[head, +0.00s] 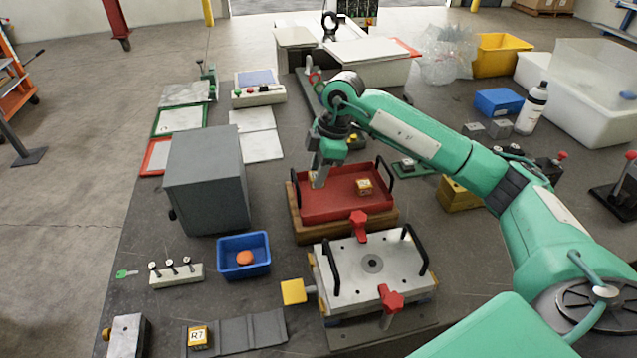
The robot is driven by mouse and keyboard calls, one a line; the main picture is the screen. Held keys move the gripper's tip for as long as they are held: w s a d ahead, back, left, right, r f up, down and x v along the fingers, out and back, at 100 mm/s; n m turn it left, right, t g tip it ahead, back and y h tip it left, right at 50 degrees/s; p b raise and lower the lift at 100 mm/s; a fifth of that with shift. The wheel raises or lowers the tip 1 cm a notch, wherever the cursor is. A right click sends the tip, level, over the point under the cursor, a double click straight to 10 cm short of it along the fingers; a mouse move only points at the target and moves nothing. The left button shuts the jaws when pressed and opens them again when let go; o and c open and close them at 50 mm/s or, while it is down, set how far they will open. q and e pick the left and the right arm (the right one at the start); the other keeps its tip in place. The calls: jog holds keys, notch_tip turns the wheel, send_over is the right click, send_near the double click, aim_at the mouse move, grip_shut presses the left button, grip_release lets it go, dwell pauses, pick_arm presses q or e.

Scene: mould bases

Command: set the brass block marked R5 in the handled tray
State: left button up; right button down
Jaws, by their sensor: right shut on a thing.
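The handled tray (333,208) is red with black handles at its two ends, and sits on a wooden base in the middle of the table. A small brass block (364,186) with a pale label lies inside it, right of the middle; its mark is too small to read. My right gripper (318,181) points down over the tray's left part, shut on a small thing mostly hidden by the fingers. I cannot tell its mark or whether it touches the tray floor. Another brass block, marked R7 (199,338), sits on a dark grooved strip at front left. My left gripper is not in view.
A grey box (206,180) stands close left of the tray. A blue bin (243,256) with an orange thing inside is at front left. A metal mould plate (372,264) with black handles and red knobs stands just in front of the tray. My right arm spans the right side.

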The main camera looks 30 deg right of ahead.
notch_tip(320, 180, down, 4)
jog(key=shift+f+p, duration=0.25)
jog(key=shift+p, duration=0.2)
jog(key=shift+f, duration=0.2)
jog(key=shift+f, duration=0.1)
jog(key=c, duration=1.1)
grip_release()
jog(key=shift+o, duration=0.2)
jog(key=shift+r, duration=0.2)
jog(key=shift+d+r, duration=0.1)
jog(key=shift+r, duration=0.25)
jog(key=b+v, duration=0.3)
jog(key=v, duration=0.8)
